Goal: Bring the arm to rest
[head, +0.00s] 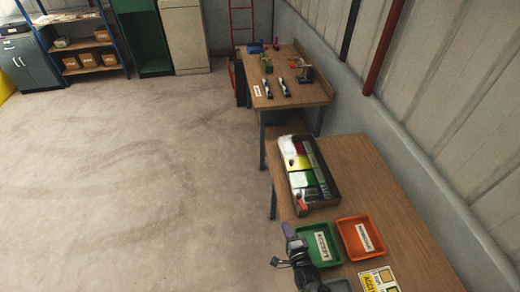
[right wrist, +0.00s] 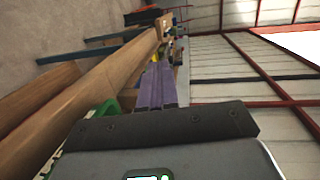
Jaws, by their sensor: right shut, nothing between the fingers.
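My right gripper (head: 288,231) is low in the head view, beside the left edge of the near wooden table (head: 355,180) and the green tray. Its purple fingers are together with nothing between them. They also show in the right wrist view (right wrist: 156,82), pointing away from the dark gripper body. My right arm comes up from the bottom of the head view. My left gripper is not in view. No autoclave can be made out in these frames.
A green tray (head: 335,252) and an orange tray (head: 376,233) stand near the gripper. A wooden box (head: 324,195) with coloured contents lies behind them. A farther workbench (head: 312,95) holds tools. The concrete floor (head: 130,180) to the left is clear.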

